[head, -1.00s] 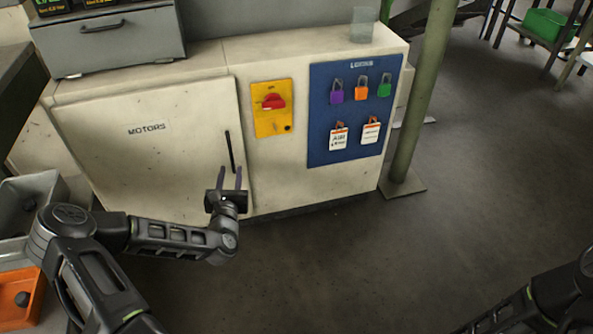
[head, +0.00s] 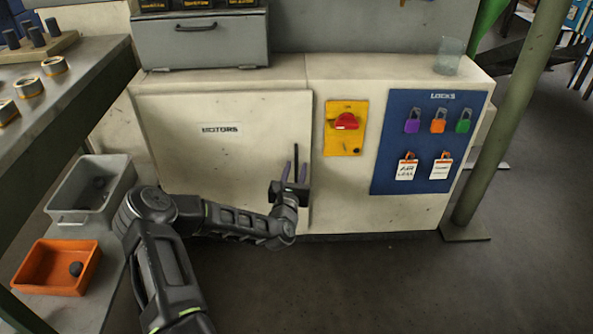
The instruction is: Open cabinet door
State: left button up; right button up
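The cream cabinet door (head: 222,146), labelled MOTORS, is shut in the middle of the head view. Its black vertical handle (head: 296,158) is near the door's right edge. My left gripper (head: 295,172) is at the handle, fingers pointing up, one finger showing on each side of the bar with a gap between them. It is open; whether a finger touches the handle I cannot tell. The lower end of the handle is hidden by the gripper. My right gripper is out of view.
Right of the door are a red switch on a yellow plate (head: 345,128) and a blue lock board (head: 428,142). A green post (head: 508,125) stands further right. A grey bin (head: 92,190) and an orange bin (head: 57,268) are at left. The floor in front is clear.

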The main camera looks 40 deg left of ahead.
pick_arm(q)
jog(key=shift+w+a, duration=0.25)
jog(key=shift+w, duration=0.3)
grip_shut()
dwell(1.1)
